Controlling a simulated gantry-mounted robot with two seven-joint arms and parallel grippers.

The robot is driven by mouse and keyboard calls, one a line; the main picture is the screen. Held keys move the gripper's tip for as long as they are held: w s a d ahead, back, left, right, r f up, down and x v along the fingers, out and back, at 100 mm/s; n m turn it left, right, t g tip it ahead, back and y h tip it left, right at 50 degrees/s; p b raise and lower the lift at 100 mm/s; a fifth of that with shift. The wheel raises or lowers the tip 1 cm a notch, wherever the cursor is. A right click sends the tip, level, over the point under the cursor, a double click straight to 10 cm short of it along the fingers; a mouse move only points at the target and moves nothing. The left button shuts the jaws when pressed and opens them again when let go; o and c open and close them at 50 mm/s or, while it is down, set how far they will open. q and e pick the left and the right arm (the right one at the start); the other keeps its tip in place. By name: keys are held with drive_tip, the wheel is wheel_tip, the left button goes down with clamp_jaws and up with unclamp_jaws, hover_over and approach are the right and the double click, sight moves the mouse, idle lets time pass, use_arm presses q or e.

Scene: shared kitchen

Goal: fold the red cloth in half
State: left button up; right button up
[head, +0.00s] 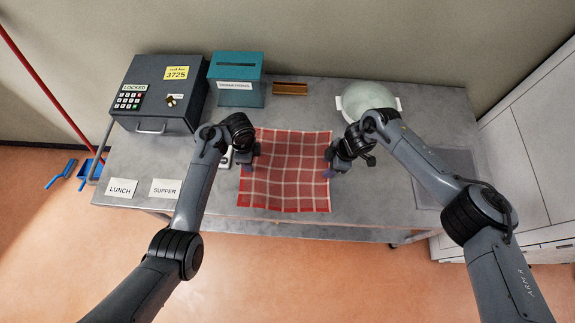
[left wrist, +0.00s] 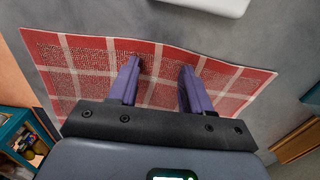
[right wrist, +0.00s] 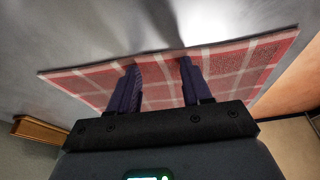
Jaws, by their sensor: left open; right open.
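The red cloth (head: 286,172) with pale checked lines lies spread out on the grey table, its near edge close to the table's front edge. My left gripper (head: 247,165) is at the cloth's left edge, and my right gripper (head: 330,166) is at its right edge. In the left wrist view the open fingers (left wrist: 160,78) point over the cloth (left wrist: 85,62) with a gap between them. In the right wrist view the open fingers (right wrist: 158,78) also reach over the cloth (right wrist: 232,68). Nothing is between either pair of fingers except flat cloth; I cannot tell whether they touch it.
A dark lockbox (head: 158,95) and a teal donations box (head: 236,78) stand at the back left. A brown block (head: 290,89) lies behind the cloth. A pale round bowl (head: 368,97) is at the back right. Lunch (head: 121,188) and supper (head: 165,189) cards lie front left.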

use_arm(q)
drive_tip(key=shift+f, duration=0.1)
drive_tip(key=shift+c, duration=0.5)
use_arm(e)
drive_tip(key=shift+f, duration=0.1)
drive_tip(key=shift+c, duration=0.5)
use_arm(q)
clamp_jaws()
use_arm(e)
clamp_jaws()
